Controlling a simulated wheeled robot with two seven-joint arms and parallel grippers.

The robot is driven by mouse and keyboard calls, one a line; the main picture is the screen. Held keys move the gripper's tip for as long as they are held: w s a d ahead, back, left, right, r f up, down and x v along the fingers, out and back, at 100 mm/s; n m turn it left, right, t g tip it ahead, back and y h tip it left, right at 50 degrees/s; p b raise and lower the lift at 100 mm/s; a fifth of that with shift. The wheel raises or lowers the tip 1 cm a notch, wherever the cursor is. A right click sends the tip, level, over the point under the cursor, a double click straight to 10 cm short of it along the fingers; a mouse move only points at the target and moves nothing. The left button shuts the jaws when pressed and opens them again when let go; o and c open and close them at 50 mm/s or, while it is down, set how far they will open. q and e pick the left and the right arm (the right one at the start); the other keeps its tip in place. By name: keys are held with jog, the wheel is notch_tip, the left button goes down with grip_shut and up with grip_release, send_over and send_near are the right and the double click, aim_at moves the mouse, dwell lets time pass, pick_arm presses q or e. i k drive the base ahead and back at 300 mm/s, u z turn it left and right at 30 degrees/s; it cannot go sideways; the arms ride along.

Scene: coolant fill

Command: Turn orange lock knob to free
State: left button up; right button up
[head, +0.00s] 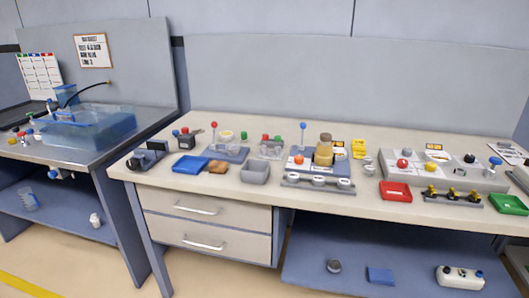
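A small orange knob (299,159) sits on a white block at the left of a blue base plate, near the middle of the long bench. A tan, jar-like cylinder (323,152) stands upright on the same plate, just right of the knob. A blue-topped rod (302,130) rises behind it. Another orange-yellow knob (433,155) is on a grey panel (470,181) farther right. The knobs are too small to read their turned position, and I cannot tell which one is the lock knob. Neither of my grippers is in view.
A grey strip (317,184) with several round white parts lies in front of the plate. A grey bin (255,173) and a blue tray (189,165) stand to its left, a red tray (396,191) to its right. A blue water tank (90,128) is at far left.

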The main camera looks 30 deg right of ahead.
aim_at(299, 160)
jog(key=u, duration=0.25)
jog(key=i, duration=0.9)
jog(key=z, duration=0.25)
